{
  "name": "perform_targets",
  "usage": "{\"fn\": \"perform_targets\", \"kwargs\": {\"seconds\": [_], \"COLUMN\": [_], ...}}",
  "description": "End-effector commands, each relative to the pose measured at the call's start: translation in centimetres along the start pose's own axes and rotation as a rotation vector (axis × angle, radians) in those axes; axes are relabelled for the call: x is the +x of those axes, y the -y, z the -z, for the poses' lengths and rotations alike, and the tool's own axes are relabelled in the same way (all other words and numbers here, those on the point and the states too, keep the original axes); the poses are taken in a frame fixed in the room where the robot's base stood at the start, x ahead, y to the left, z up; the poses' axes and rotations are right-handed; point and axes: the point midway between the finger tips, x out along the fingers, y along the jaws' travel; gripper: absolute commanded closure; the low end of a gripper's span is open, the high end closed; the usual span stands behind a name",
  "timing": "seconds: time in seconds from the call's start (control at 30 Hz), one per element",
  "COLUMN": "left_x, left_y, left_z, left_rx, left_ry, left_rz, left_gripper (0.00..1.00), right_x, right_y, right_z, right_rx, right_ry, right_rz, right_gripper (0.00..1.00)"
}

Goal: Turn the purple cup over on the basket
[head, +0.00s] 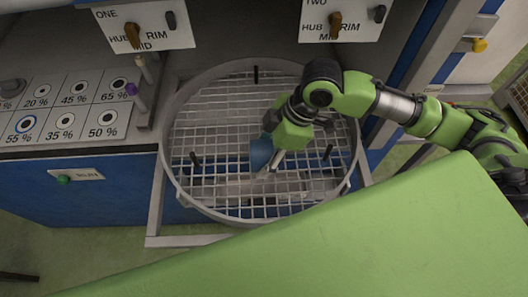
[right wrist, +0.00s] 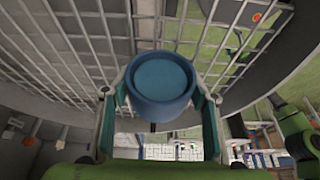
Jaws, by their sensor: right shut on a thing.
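A blue cup (head: 260,153) is in my right gripper (head: 270,161), tilted over the middle of the round wire basket (head: 215,118). I cannot tell whether the cup touches the grid. My left gripper is not in view.
The basket has a raised grey rim (head: 168,150) and several short dark pegs (head: 194,160). A panel with percent-marked holes (head: 65,110) lies to the left, with upright pins (head: 137,97) beside the basket. Signs and knobs (head: 145,25) stand behind.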

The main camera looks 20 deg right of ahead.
Motion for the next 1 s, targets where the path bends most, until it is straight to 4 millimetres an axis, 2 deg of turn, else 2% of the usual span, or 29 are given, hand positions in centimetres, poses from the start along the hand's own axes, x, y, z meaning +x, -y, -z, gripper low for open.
{"fn": "perform_targets", "kwargs": {"seconds": [0.6, 0.63, 0.7, 1.0], "left_x": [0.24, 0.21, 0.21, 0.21], "left_y": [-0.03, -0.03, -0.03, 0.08], "left_z": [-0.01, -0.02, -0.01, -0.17], "left_rx": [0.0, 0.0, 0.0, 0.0], "left_ry": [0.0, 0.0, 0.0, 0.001], "left_rz": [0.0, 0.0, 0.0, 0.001], "left_gripper": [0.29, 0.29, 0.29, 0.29], "right_x": [0.8, 0.75, 0.75, 0.74], "right_y": [-0.02, -0.03, -0.02, -0.01], "right_z": [-0.3, -0.27, -0.28, -0.32], "right_rx": [-0.001, -0.001, -0.001, 0.0], "right_ry": [-0.001, -0.001, -0.001, 0.0], "right_rz": [-0.001, -0.001, -0.001, 0.0], "right_gripper": [0.71, 0.39, 0.27, 0.27]}}
